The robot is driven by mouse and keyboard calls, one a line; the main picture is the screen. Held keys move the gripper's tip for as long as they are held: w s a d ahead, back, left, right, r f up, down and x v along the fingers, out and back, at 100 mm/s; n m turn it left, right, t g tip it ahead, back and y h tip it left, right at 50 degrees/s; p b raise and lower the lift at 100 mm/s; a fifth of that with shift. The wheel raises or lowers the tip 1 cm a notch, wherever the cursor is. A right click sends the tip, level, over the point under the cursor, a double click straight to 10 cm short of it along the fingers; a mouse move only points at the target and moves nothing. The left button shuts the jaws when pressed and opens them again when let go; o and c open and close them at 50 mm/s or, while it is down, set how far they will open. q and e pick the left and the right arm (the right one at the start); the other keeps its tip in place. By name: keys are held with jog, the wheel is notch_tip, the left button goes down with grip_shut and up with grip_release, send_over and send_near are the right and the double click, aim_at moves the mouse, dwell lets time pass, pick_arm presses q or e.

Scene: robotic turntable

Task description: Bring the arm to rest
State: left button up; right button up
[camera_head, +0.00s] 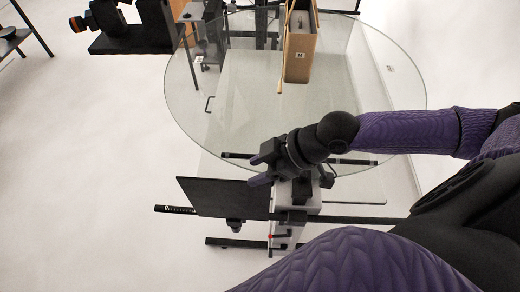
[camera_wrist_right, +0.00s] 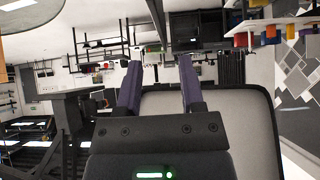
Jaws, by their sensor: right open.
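My right arm comes in from the right in the head view, purple with black joints. My right gripper (camera_head: 258,170) points left at the near edge of the round glass turntable (camera_head: 185,100). Its two purple fingers are apart with nothing between them. In the right wrist view the same fingers of the right gripper (camera_wrist_right: 160,92) stand apart and empty. A tan box file (camera_head: 299,55) stands on the far part of the turntable, apart from the gripper. My left gripper is in neither view.
A black flat panel (camera_head: 222,198) on a stand is just below the right gripper. A black camera-like device (camera_head: 105,18) is at the top left. White floor (camera_head: 80,150) on the left is clear. The wrist view shows shelves with coloured items (camera_wrist_right: 270,35) at the top right.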

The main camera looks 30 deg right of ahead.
jog(key=shift+s+d+r, duration=0.2)
jog(key=shift+r, duration=0.15)
